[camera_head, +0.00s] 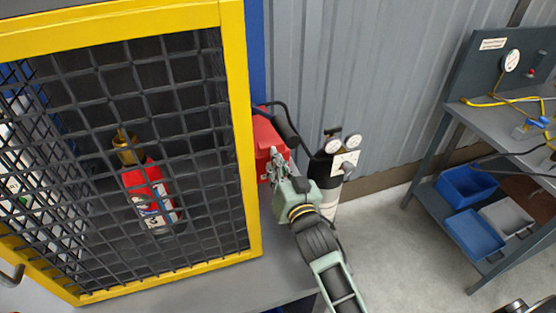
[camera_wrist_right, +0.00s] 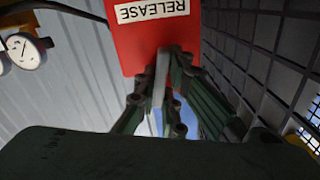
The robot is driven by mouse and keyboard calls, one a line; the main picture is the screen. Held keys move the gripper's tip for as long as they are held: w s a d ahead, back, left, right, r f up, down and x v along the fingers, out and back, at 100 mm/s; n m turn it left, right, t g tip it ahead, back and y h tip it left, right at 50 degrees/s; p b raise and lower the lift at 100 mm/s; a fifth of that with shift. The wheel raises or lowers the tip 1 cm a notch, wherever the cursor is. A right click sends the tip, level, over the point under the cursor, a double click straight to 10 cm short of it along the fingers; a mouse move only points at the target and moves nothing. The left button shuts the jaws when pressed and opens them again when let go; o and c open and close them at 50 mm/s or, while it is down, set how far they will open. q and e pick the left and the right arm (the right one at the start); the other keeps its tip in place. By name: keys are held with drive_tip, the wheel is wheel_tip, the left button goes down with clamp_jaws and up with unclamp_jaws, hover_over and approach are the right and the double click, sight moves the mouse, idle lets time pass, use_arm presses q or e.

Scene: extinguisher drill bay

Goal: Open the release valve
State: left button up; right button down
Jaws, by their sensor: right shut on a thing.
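The red release box (camera_head: 267,142) is mounted beside the right edge of the yellow-framed cage. In the right wrist view the red box (camera_wrist_right: 155,40) carries a white label reading RELEASE, upside down. A pale, flat lever (camera_wrist_right: 160,78) hangs below it, between my fingers. My right gripper (camera_head: 277,160) is at the box's lower front and is shut on this lever; its fingers also show in the wrist view (camera_wrist_right: 168,75). The gripper hides most of the lever in the head view. My left gripper is not in view.
A red extinguisher (camera_head: 150,195) stands inside the mesh cage (camera_head: 240,130), close left of my right gripper. A dark cylinder with gauges (camera_head: 333,146) stands just right of it. A grey workbench (camera_head: 490,115) with blue bins is at right. Floor between is clear.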

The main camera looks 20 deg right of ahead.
drive_tip(key=shift+n+p, duration=0.5)
drive_tip(key=shift+n, duration=0.8)
drive_tip(key=c, duration=1.8)
unclamp_jaws()
drive_tip(key=shift+c, duration=0.2)
drive_tip(key=shift+s, duration=0.5)
drive_tip(key=s, duration=1.1)
drive_tip(key=shift+d, duration=0.15)
